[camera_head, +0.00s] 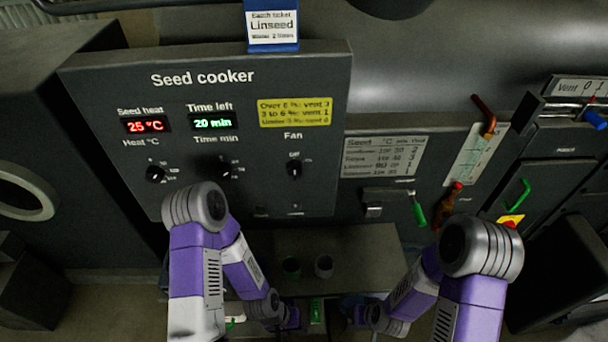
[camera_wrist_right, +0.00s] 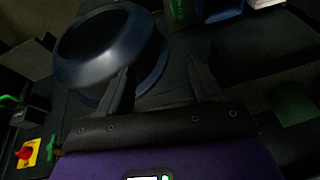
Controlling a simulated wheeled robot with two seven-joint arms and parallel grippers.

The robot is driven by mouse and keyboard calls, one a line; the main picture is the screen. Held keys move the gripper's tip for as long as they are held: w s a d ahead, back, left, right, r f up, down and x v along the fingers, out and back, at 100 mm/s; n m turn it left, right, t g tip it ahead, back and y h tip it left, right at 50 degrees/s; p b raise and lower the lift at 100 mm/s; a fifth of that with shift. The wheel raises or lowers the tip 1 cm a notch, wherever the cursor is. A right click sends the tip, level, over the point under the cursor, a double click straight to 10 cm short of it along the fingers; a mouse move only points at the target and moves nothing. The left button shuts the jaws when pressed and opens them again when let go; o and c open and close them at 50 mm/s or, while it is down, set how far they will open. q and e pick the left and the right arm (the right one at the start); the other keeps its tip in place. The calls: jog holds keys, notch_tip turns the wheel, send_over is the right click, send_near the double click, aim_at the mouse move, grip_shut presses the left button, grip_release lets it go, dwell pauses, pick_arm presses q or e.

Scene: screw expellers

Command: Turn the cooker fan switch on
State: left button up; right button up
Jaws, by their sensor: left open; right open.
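The Seed cooker panel (camera_head: 330,70) is a grey box face at the upper left of the head view. Its fan switch (camera_head: 294,169) is a small black knob under the word "Fan", at the panel's right. The knob's mark appears to point up, towards "OFF". My left gripper (camera_head: 293,317) is small, low in the head view, well below the panel and apart from the knob. It is open. In the right wrist view my right gripper (camera_wrist_right: 160,80) is open, its two dark fingers apart with nothing held between them.
Two other knobs, heat (camera_head: 155,174) and time (camera_head: 225,173), sit left of the fan switch. A dark round bowl-like thing (camera_wrist_right: 105,50) lies beyond my right gripper. A grey bench (camera_head: 365,255) lies below.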

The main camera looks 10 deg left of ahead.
jog(key=w+a+r+n+t, duration=0.5)
jog(key=w+r, duration=0.3)
jog(key=r, duration=0.2)
jog(key=n+t+y+p, duration=0.2)
jog(key=n+t+y, duration=0.3)
jog(key=n+t, duration=0.35)
send_near(295, 175)
jog(key=w, duration=0.2)
jog(key=shift+n+g, duration=0.25)
jog(key=shift+g, duration=0.1)
jog(key=shift+a+r+x, duration=0.15)
jog(key=shift+x, duration=1.65)
jog(key=shift+a+r+x, duration=0.1)
jog(key=shift+a+x, duration=0.05)
jog(key=shift+x, duration=1.7)
jog(key=shift+s, duration=0.15)
